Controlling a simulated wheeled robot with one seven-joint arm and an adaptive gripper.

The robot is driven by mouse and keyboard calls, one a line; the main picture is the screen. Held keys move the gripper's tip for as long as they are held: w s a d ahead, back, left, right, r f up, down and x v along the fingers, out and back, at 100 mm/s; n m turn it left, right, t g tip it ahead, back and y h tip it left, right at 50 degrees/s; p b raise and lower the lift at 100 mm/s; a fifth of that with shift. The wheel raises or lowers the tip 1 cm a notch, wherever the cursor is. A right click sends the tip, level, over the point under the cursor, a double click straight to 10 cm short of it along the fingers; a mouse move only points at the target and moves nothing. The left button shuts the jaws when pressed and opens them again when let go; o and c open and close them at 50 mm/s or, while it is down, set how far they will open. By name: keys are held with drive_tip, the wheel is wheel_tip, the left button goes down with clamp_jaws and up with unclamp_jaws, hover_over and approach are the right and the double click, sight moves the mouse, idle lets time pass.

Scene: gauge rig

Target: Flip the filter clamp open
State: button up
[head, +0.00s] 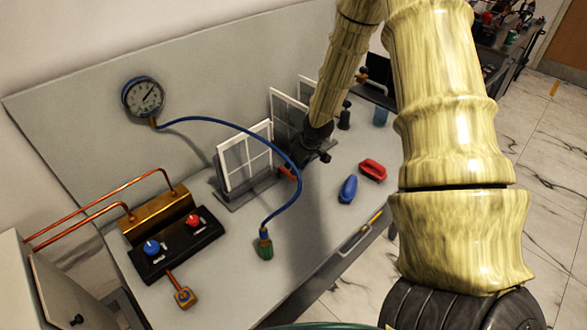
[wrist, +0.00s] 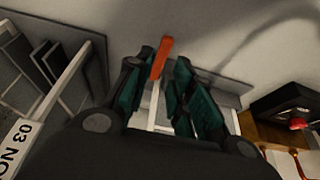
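The filter clamp shows as an orange-red lever (wrist: 161,57) in the wrist view, and as a small orange piece (head: 287,173) beside the front white-framed filter (head: 232,178) in the head view. My gripper (wrist: 163,60) has its dark, teal-padded fingers apart, one on each side of the lever. A gap shows on the right side of the lever; contact on the left cannot be told. In the head view my gripper (head: 308,158) is a dark shape at the filter row, and my arm hides part of the filters behind it.
A blue handle (head: 348,189) and a red handle (head: 373,170) lie to the right. A black valve block (head: 177,246) stands at front left.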

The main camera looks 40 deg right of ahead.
drive_tip(key=v, duration=0.6)
drive_tip(key=shift+r, duration=0.2)
idle(0.4)
